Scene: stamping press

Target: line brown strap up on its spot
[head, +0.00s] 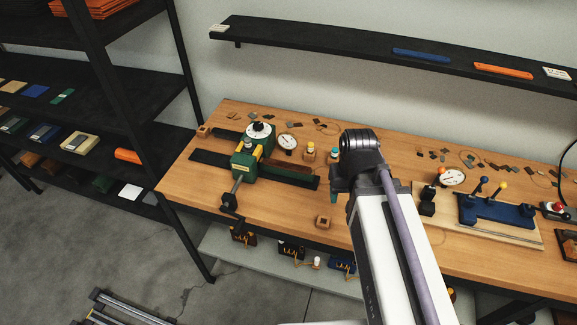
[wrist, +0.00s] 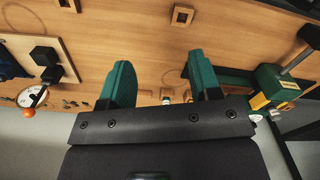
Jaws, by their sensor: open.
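The brown strap (head: 290,169) lies along the right arm of the green hand press (head: 243,163) on the wooden bench in the head view. Whether it sits exactly on its spot cannot be told. In the wrist view, the press (wrist: 274,86) is at the right edge, and the strap cannot be made out there. My gripper (wrist: 160,82) is open and empty, its two green fingers apart above bare bench. It is to the right of the press in the head view, where my wrist mostly hides it.
A blue fixture with levers (head: 496,211) stands on a board at the right. A dark wall shelf (head: 340,45) runs behind the bench. Bare wood lies in front of the press.

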